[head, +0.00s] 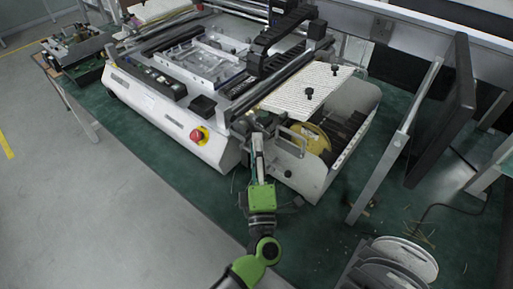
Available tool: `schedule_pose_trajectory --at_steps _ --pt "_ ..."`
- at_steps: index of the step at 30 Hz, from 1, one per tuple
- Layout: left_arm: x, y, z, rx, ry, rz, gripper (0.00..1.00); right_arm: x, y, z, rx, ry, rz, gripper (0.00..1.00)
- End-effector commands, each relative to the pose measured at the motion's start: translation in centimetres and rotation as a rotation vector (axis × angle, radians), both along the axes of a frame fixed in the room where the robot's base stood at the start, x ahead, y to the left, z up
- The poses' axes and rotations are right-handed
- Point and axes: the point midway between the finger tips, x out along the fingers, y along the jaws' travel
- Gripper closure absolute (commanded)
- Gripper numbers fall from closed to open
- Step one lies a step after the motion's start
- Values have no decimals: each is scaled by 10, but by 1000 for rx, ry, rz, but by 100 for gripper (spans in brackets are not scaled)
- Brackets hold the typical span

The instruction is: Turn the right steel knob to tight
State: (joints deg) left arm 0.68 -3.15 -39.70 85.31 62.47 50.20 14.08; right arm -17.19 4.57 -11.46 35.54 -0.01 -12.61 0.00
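My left gripper (257,142) is in front of the white machine, at the left end of its open-sided feeder unit (313,178). Its green wrist is below and its pale fingers point up the picture. The fingers look close together, but the gap between them is too small to judge. A grey metal handle (293,139) on the unit is just right of the fingers. A small round fitting (288,173) is low on the unit's front face. I cannot tell which part is the right steel knob, or whether the fingers touch it. My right gripper is not in view.
Two black knobs (309,94) stand on the ribbed cream cover. A yellow reel (308,138) sits inside the unit. A red emergency button (197,134) is at left. A black monitor (447,110), metal post (396,140) and stacked reels (395,262) are at right.

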Motion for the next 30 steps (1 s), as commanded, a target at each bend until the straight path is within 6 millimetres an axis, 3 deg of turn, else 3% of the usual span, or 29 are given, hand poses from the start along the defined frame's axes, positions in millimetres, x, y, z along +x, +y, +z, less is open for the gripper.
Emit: schedule_pose_trajectory --at_steps 11,24,30 --pt "-10 -1 -4 -1 2 0 66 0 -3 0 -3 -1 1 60" --pt "-92 -11 -31 -2 4 0 66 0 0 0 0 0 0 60" --pt "-111 -13 -36 0 1 0 66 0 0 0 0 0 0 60"
